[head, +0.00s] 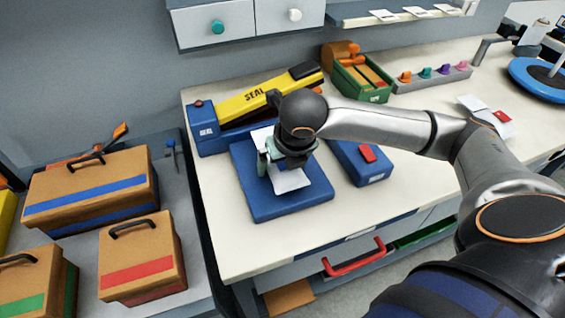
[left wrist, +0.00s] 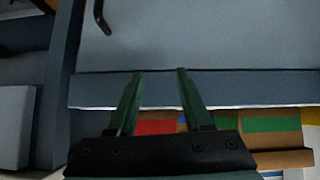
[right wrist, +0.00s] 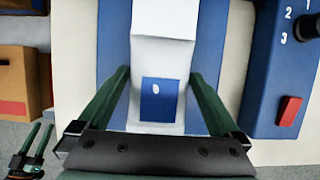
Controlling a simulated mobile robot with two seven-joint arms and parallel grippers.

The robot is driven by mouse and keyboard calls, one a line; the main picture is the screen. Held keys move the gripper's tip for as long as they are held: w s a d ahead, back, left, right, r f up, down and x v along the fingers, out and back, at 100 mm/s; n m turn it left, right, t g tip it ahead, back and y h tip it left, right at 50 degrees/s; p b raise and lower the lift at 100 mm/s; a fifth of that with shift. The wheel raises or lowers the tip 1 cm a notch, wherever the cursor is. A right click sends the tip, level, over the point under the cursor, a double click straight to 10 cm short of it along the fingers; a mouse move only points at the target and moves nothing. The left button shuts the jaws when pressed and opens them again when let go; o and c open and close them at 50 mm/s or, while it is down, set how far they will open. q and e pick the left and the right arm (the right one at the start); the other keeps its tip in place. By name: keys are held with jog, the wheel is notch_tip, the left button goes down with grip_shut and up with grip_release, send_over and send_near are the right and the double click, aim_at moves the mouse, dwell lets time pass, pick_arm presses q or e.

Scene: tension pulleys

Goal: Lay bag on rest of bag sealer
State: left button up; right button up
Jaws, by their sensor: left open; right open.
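The bag sealer (head: 203,133) is a blue body with a yellow arm marked SEAL (head: 255,95). Its blue rest (head: 266,206) is a flat pad in front, also seen in the right wrist view (right wrist: 112,30). A white bag (head: 291,181) with a blue patch lies over the rest; it also shows in the right wrist view (right wrist: 160,60). My right gripper (head: 282,165) is open over the bag, with fingers (right wrist: 161,76) spread either side of it. The gripper partly hides the bag in the head view. My left gripper (left wrist: 160,72) is open and empty, outside the head view.
A blue box with a red switch (head: 366,153) stands right of the rest; the right wrist view shows dial numbers on it. A green bin (head: 358,80) is behind. Boxes with coloured stripes (head: 90,195) stand at left. The bench front (head: 300,238) is clear.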

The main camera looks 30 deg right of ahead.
jog(key=p+v, duration=0.2)
jog(key=v, duration=0.9)
jog(key=shift+w+p, duration=0.1)
jog(key=shift+p, duration=0.25)
jog(key=shift+s+r, duration=0.25)
jog(key=shift+r, duration=0.25)
